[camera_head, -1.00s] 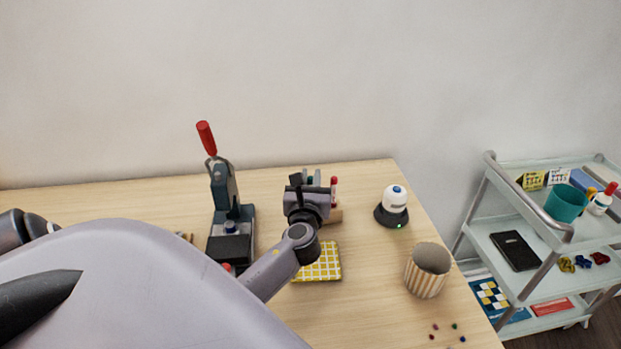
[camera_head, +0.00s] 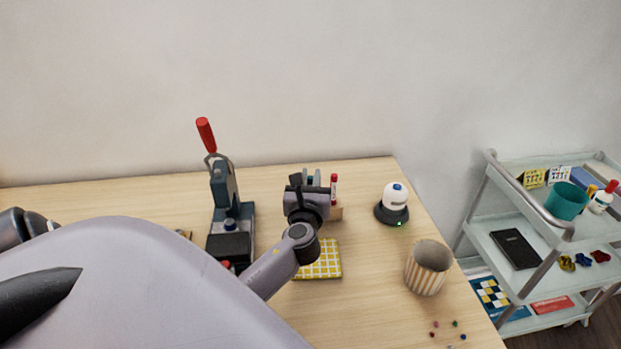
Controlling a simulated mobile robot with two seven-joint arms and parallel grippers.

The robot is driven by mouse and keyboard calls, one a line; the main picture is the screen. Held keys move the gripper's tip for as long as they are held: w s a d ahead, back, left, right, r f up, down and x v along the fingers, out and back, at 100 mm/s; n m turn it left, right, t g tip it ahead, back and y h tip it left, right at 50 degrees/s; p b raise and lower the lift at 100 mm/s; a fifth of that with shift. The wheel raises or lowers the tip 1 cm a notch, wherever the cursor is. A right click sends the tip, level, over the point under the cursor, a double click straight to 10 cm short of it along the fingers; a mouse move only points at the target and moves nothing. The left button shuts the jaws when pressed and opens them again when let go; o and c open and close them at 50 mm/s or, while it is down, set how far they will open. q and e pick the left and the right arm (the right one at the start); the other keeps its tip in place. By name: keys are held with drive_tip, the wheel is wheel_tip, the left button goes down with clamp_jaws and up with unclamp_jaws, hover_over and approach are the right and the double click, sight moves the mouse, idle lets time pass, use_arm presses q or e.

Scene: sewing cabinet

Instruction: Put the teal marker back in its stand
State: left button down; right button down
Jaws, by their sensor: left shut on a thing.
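My left gripper (camera_head: 306,200) is over the back of the table, seen from behind. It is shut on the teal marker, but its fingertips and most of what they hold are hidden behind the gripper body. A small teal-blue piece (camera_head: 310,180) shows just past the gripper; I cannot tell whether it is the held marker or one in the stand. The wooden stand (camera_head: 336,213) is mostly hidden behind the gripper, with its right end showing. A red marker (camera_head: 334,188) stands upright at that end. My right gripper is not in view.
A press with a red handle (camera_head: 206,135) stands left of the gripper. A yellow checked cloth (camera_head: 325,262) lies in front. A white-and-black device (camera_head: 394,204) and striped cup (camera_head: 427,270) are to the right. A cart (camera_head: 515,210) stands beyond the table edge.

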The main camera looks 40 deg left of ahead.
use_arm(q)
drive_tip(key=c, duration=1)
unclamp_jaws()
drive_tip(key=shift+o, duration=0.2)
drive_tip(key=v, duration=0.7)
drive_tip(key=shift+s+d, duration=0.1)
drive_tip(key=shift+s, duration=0.05)
